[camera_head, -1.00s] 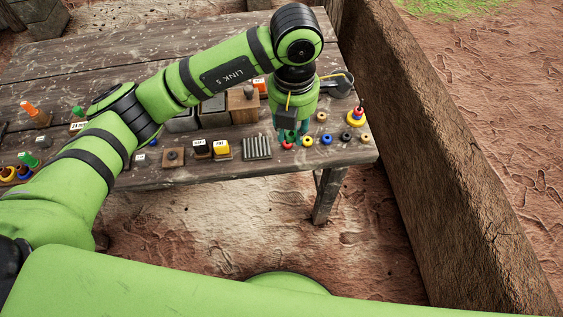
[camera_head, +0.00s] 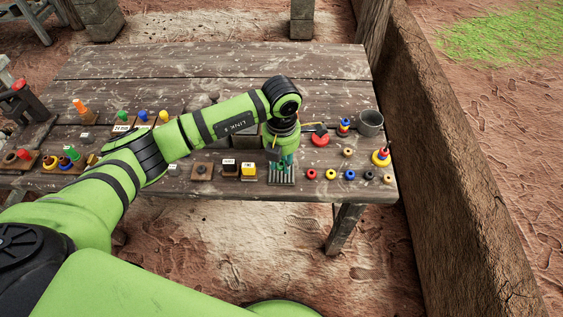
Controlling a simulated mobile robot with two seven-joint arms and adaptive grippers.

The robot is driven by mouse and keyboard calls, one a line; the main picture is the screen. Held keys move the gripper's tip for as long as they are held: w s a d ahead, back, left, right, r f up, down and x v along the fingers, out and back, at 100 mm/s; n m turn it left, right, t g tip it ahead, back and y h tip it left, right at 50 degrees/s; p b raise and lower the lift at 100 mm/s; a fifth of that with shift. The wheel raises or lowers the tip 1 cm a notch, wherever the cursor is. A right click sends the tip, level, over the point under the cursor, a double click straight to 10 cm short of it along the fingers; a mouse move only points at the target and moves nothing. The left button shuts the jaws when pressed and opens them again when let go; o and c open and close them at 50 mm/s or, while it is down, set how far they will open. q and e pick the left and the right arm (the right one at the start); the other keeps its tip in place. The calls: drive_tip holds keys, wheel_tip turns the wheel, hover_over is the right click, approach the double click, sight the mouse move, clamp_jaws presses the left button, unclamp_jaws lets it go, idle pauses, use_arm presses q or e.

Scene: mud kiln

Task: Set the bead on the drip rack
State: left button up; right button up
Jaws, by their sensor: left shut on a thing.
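The drip rack (camera_head: 281,181) is a small grey ribbed plate near the table's front edge. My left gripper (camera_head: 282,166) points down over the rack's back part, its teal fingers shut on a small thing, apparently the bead. The fingers mostly hide it; a dark green bit shows between them, but its shape is unclear. I cannot tell whether it touches the rack. My right gripper is out of view.
A stacked-ring peg (camera_head: 381,157), a red disc (camera_head: 320,140) and a grey cup (camera_head: 370,123) are at right. The table's back is clear.

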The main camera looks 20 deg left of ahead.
use_arm(q)
drive_tip(key=shift+f, duration=1.2)
drive_tip(key=o, duration=0.9)
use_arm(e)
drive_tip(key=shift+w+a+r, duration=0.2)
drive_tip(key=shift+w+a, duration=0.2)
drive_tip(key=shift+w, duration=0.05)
use_arm(q)
drive_tip(key=shift+r, duration=0.4)
wheel_tip(320, 180, up, 12)
drive_tip(key=b, duration=0.2)
drive_tip(key=shift+f, duration=0.25)
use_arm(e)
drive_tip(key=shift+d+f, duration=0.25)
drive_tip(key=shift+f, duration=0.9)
